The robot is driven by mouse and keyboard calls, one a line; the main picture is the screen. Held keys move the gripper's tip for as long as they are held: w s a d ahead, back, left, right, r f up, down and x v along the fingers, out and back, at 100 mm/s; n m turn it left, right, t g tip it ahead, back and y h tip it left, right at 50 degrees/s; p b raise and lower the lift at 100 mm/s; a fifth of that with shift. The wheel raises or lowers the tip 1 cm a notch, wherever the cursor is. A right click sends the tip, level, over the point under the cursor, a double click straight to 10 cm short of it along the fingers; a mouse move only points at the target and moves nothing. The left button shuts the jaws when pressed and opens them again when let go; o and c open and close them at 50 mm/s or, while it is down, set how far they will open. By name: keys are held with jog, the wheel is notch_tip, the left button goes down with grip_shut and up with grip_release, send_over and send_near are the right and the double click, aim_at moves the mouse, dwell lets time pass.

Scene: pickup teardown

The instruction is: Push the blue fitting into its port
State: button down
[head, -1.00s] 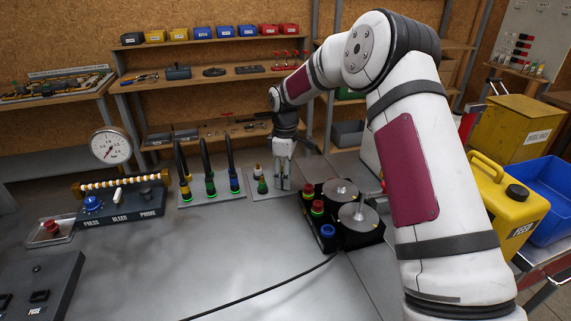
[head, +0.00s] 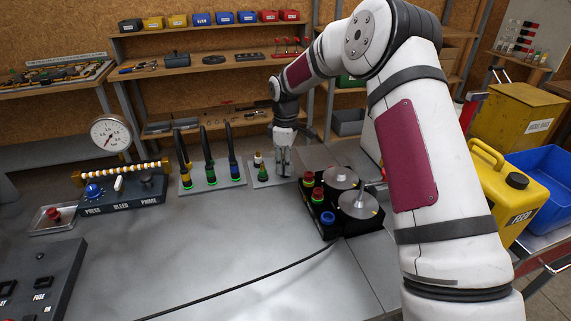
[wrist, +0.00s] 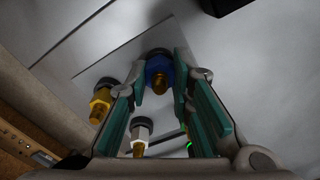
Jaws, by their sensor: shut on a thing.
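The blue fitting (wrist: 158,67), with a brass tip, is between the teal-padded fingers of my gripper (wrist: 168,88) in the wrist view. My gripper is shut on it. In the head view my gripper (head: 284,166) points down at the right end of a small grey plate (head: 263,181), and its fingers hide the blue fitting. I cannot tell whether the fitting touches the plate. A brass-yellow fitting (wrist: 101,103) and a white fitting (wrist: 141,131) stand beside it. I cannot make out which port is the blue one's.
Left of the small plate, a panel (head: 219,187) carries several black hoses with green-lit rings. A black unit with two metal discs (head: 358,204) and red and blue caps stands close on the right. A gauge (head: 110,133) and switch box are far left.

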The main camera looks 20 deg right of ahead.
jog(key=shift+r, duration=0.5)
jog(key=shift+r, duration=0.4)
jog(key=shift+r, duration=0.2)
jog(key=shift+r, duration=1.95)
